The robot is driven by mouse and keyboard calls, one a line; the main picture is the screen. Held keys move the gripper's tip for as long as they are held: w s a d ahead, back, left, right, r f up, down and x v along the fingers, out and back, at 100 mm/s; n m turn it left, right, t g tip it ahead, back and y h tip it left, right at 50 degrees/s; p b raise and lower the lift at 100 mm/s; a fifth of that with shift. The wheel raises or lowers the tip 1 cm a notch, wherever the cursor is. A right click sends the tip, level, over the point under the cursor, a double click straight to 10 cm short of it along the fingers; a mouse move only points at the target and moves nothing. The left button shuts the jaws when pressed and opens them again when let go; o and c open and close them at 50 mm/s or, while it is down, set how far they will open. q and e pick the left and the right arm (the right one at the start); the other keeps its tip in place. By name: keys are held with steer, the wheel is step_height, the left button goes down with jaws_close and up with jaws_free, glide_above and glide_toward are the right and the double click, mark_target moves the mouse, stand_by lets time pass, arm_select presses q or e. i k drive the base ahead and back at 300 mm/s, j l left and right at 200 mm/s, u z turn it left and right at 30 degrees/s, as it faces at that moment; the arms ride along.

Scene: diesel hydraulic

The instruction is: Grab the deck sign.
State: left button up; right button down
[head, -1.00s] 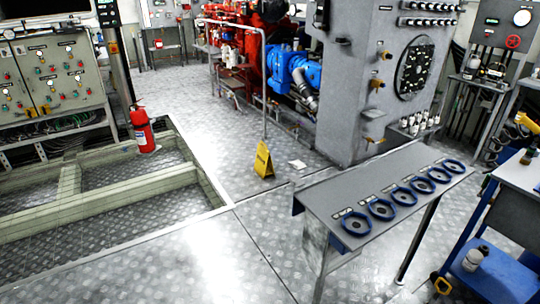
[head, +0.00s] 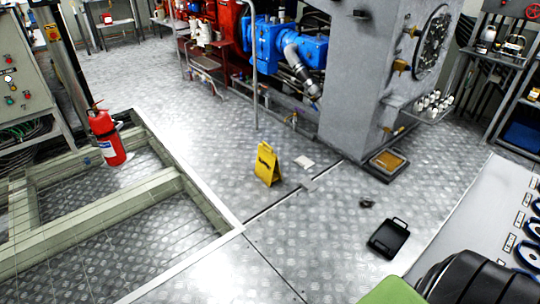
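The deck sign (head: 267,165) is a yellow folding floor sign with a dark mark on its face. It stands upright on the metal tread-plate floor, in the middle of the head view, apart from other things. A black and green part at the bottom right looks like my own arm; its gripper fingers do not show. My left gripper is not in the picture. Nothing touches the sign.
A red extinguisher (head: 106,134) stands by a framed floor opening (head: 185,170) at left. A black case (head: 388,238) lies on the floor at right, near a grey bench (head: 470,225) with blue rings. A grey cabinet (head: 355,80) stands behind. Floor before the sign is clear.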

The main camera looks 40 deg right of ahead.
mark_target(268, 168)
steer(key=i+l+z, duration=0.2)
steer(key=i+z, duration=0.7)
steer(key=i, duration=0.2)
steer(key=i+j+z, duration=0.2)
steer(key=i+z, duration=0.3)
